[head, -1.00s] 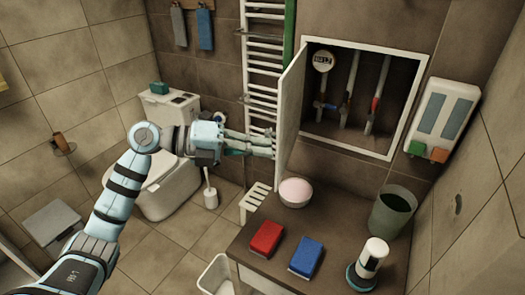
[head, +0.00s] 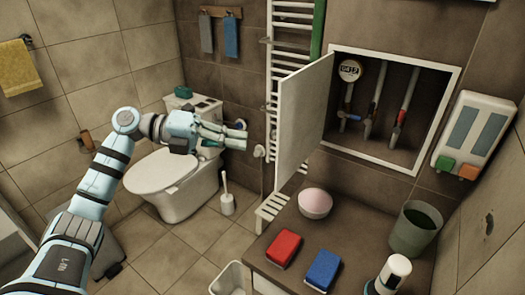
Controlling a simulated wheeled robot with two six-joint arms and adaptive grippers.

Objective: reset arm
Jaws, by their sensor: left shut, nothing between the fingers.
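My left arm comes in from the left in the head view. My left gripper (head: 236,136) is shut and empty, in the air in front of the toilet and the towel radiator. It is to the left of the open cabinet door (head: 303,122) and appears apart from it. The wall cabinet (head: 428,165) stands open, with a round meter (head: 349,71) and several pipes with valves inside.
A toilet (head: 172,183) stands behind my left arm. A dispenser (head: 474,135) hangs at right.

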